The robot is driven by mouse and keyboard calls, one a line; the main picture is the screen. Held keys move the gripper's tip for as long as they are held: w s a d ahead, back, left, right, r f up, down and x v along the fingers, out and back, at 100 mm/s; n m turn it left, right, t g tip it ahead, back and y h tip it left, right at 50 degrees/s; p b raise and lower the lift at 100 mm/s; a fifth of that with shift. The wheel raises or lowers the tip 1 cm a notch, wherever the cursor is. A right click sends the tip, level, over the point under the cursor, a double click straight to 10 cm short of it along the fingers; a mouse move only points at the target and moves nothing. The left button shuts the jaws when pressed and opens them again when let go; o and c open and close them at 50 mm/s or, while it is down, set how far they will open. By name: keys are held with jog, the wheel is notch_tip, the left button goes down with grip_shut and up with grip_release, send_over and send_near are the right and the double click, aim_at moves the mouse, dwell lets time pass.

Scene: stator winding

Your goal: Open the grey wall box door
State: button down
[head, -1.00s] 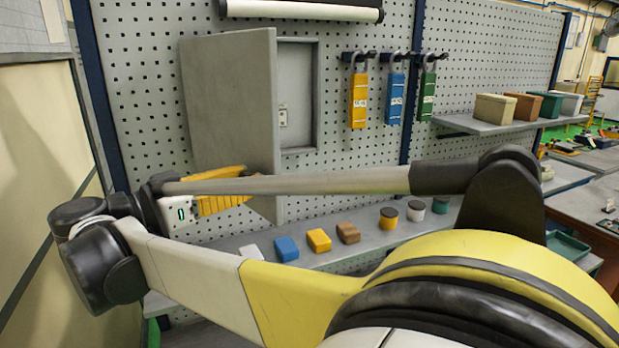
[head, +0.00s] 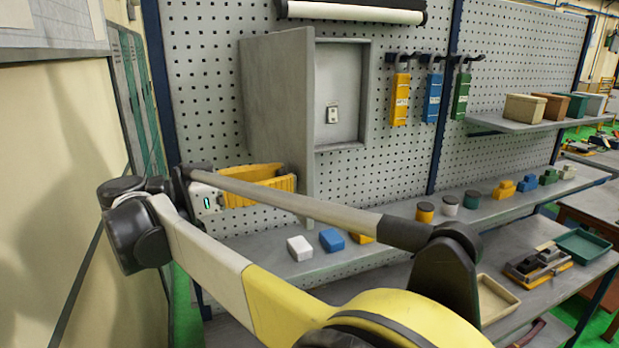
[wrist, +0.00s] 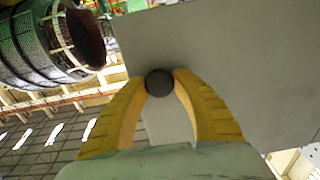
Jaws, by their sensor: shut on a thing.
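The grey wall box (head: 368,92) hangs on the pegboard, and its inside with a small white plate shows in the head view. Its door (head: 275,100) stands open, hinged on the left and swung out toward me. My gripper (head: 286,174), with yellow fingers, is at the lower part of the door. In the wrist view my gripper (wrist: 160,80) is shut on a dark round knob (wrist: 160,84) on the door's grey face (wrist: 210,50). The knob is not clearly visible in the head view.
Yellow, blue and green padlock tags (head: 400,98) hang right of the box. A shelf (head: 480,210) below carries several small blocks and round pots. A higher shelf (head: 490,122) holds boxes. A cream wall (head: 60,180) is at the left. A dark stator-like cylinder (wrist: 45,45) shows in the wrist view.

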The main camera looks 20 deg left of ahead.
aim_at(295, 120)
jog(key=shift+r, duration=0.1)
jog(key=c, duration=1)
grip_release()
notch_tip(295, 120, up, 10)
